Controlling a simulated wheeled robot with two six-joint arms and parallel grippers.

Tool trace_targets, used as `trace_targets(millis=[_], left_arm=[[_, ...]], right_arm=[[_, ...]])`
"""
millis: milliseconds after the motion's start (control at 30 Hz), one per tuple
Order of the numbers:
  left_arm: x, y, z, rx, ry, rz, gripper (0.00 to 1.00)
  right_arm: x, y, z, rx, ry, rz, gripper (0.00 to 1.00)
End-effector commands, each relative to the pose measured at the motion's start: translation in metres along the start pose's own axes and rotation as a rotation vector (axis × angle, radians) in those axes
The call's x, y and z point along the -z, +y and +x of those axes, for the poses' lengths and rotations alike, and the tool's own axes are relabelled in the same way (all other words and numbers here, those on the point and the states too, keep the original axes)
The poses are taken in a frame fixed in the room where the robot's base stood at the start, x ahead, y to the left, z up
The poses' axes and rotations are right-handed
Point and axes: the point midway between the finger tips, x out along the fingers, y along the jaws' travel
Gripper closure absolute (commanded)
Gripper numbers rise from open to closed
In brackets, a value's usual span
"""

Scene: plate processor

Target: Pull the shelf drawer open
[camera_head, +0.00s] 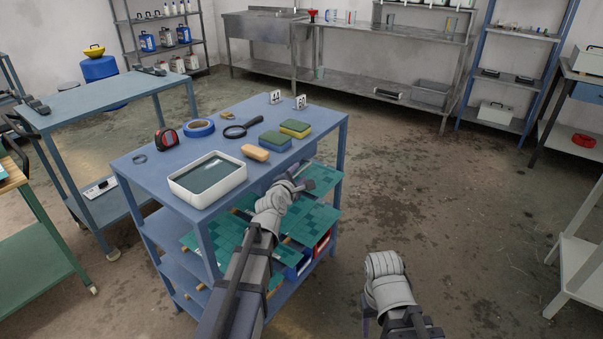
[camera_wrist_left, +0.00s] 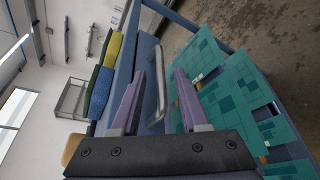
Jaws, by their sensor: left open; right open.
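The blue shelf unit (camera_head: 140,185) stands in the middle of the head view. Its drawer front (camera_wrist_left: 148,72) shows in the left wrist view as a blue panel with a grey metal bar handle (camera_wrist_left: 163,88). My left gripper (camera_head: 298,184) is at the shelf's right side, just under the top. In the left wrist view my left gripper (camera_wrist_left: 171,62) is open, its two purple fingers on either side of the handle; I cannot tell whether they touch it. In the head view my arm and gripper hide most of the drawer. My right gripper (camera_head: 365,318) is low, over the floor, away from the shelf, and open.
Teal patterned plates (camera_head: 310,222) stick out of the shelf below the left gripper. On top are a white water tray (camera_head: 180,186), sponges (camera_head: 295,127), a magnifying glass (camera_head: 243,128) and blue tape (camera_head: 199,128). The floor to the right (camera_head: 440,200) is clear.

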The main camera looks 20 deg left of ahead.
Motion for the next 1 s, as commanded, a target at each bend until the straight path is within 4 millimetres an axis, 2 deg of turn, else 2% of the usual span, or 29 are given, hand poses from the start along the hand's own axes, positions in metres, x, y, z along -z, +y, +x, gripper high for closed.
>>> trace_targets(millis=[33,200,500,900,1000], left_arm=[[0.001,-0.001,0.013,0.0,-0.001,0.001,0.55],[0.0,-0.001,0.034,0.001,-0.001,0.001,0.55],[-0.001,-0.001,0.036,0.001,-0.001,0.001,0.55],[0.0,-0.001,0.036,0.001,0.0,0.001,0.99],[0.0,-0.001,0.036,0.001,0.0,0.001,1.0]], right_arm=[[0.0,0.0,0.004,0.0,0.0,0.0,0.45],[0.001,-0.001,0.008,0.0,0.0,0.0,0.45],[0.001,-0.001,0.008,0.0,0.0,0.0,0.45],[0.001,-0.001,0.008,0.0,0.0,0.0,0.45],[0.001,-0.001,0.008,0.0,0.0,0.0,0.45]])
